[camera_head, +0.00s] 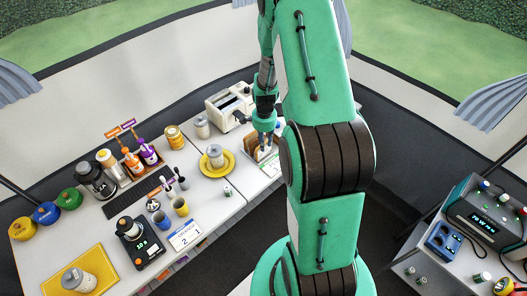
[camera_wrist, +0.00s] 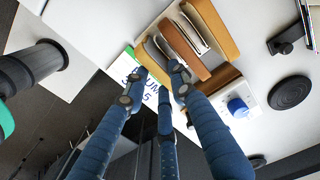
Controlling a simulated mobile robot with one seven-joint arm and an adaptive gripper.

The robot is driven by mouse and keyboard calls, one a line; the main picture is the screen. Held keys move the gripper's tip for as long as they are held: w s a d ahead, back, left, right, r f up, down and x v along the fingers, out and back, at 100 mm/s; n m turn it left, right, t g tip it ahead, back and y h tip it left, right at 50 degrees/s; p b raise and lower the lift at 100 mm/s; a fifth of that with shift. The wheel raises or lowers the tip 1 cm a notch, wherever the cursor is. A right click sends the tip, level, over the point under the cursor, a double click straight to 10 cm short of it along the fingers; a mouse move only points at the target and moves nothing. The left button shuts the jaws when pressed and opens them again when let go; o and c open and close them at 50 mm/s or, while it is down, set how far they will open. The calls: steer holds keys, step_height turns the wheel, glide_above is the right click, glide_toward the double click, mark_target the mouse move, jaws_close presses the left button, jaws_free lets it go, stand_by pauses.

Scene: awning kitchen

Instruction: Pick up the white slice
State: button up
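A white toaster (camera_head: 229,104) stands just behind my gripper. A printed card (camera_wrist: 150,92) lies beside the holder. Mugs, bottles and a scale crowd the table further left.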

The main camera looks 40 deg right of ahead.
steer(key=shift+f, duration=0.95)
steer(key=c, duration=0.5)
